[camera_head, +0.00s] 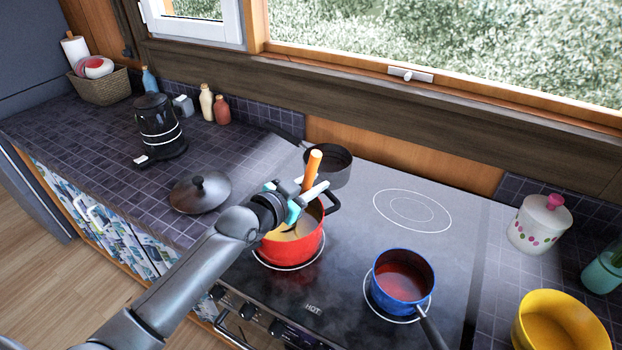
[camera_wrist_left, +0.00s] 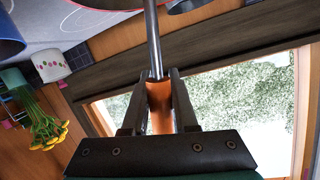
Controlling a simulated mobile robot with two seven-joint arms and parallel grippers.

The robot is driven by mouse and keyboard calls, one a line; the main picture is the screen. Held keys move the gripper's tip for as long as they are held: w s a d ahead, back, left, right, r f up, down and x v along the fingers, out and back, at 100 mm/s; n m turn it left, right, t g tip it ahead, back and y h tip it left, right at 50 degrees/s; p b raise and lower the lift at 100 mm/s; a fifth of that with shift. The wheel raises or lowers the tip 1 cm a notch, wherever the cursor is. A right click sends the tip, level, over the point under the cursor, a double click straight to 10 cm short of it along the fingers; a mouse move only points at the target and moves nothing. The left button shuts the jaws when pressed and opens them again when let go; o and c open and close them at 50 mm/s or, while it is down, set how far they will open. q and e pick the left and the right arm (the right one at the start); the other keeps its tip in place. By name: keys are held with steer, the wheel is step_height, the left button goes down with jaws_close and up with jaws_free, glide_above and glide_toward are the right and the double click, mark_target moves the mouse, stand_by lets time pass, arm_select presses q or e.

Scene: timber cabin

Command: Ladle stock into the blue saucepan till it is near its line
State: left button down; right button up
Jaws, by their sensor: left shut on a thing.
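My left gripper (camera_head: 311,190) is shut on the orange handle of the ladle (camera_head: 313,165), above the red pot (camera_head: 293,251). In the left wrist view the gripper (camera_wrist_left: 158,88) clasps that handle (camera_wrist_left: 160,110), and a metal shaft runs on from it. The ladle's lower end is down in the red pot, its bowl hidden. Tan stock (camera_head: 283,233) shows in the pot. The blue saucepan (camera_head: 396,302) stands on the front right burner with its handle toward the front. Its inside looks reddish; I cannot make out a line. My right gripper is out of view.
A dark grey pan (camera_head: 338,178) stands behind the red pot. A black lid (camera_head: 200,192) and a kettle (camera_head: 158,125) are on the left counter. A yellow bowl (camera_head: 560,325) and a white jar (camera_head: 535,235) are at right. The back right burner (camera_head: 412,211) is clear.

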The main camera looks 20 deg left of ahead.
arm_select(q)
steer(key=shift+s+d+f+m+y+p, duration=0.15)
steer(key=shift+d+m+p, duration=0.25)
steer(key=shift+d, duration=0.3)
steer(key=shift+s+d+f+m+y+p, duration=0.1)
steer(key=shift+d+f+m+y+p, duration=0.1)
steer(key=shift+d+m+p, duration=0.35)
steer(key=shift+s+d+f+m+y+p, duration=0.15)
steer(key=shift+d+p, duration=0.1)
steer(key=shift+d, duration=0.55)
steer(key=shift+r+p, duration=1.15)
steer(key=shift+r, duration=0.75)
steer(key=shift+w+a+r+n+h+p, duration=0.1)
steer(key=shift+a+r+n+h+p, duration=0.15)
steer(key=shift+a, duration=0.25)
steer(key=shift+w+a+r+n+p, duration=0.1)
steer(key=shift+a+r+n, duration=0.25)
steer(key=shift+a, duration=0.2)
steer(key=shift+w+a+r+n+h+p, duration=0.1)
steer(key=shift+a+r+n+h+p, duration=0.15)
steer(key=shift+a, duration=0.25)
